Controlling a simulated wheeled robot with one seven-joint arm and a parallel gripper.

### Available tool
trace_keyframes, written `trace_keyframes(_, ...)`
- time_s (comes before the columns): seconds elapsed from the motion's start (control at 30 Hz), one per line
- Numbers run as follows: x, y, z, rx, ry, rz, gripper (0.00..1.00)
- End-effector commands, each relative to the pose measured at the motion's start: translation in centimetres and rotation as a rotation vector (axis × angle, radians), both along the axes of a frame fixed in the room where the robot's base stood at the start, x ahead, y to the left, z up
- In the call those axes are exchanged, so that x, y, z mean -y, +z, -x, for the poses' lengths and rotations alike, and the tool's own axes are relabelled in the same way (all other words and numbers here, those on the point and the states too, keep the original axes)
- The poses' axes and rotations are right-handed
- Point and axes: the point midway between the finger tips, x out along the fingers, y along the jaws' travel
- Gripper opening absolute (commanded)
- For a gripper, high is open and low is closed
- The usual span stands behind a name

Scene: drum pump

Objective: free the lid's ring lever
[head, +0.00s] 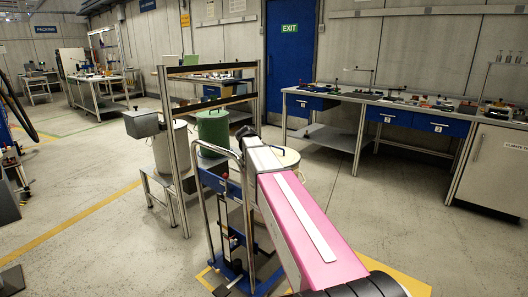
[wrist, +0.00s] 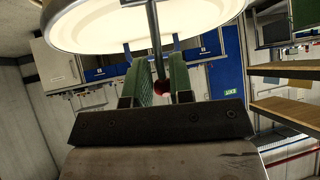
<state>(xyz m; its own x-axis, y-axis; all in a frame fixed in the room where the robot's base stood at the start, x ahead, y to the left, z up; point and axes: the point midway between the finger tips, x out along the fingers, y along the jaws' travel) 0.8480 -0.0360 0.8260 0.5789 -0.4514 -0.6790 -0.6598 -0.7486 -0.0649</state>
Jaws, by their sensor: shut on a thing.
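The lever runs from between the fingers up across the pale round lid (wrist: 95,18), which fills the top of the picture. Its far end is out of the picture. In the head view, a pale drum top (head: 290,157) shows beside my pink arm. My arm hides the gripper and lever there.
A blue trolley with a curved metal rail (head: 211,205) stands close to my arm. A metal frame (head: 178,165), a green drum (head: 212,130) and a pale drum (head: 171,148) are behind it. A workbench (head: 385,103) lines the right wall. Floor between is clear.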

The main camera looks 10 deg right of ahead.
Motion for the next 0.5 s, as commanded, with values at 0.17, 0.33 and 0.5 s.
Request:
trace_keyframes(0.17, -0.25, 0.03, 0.00, 0.006, 0.000, 0.006, 0.00)
trace_keyframes(0.33, -0.24, 0.03, -0.01, 0.005, 0.000, 0.005, 0.00)
trace_keyframes(0.5, -0.23, 0.02, -0.01, 0.005, 0.000, 0.005, 0.44)
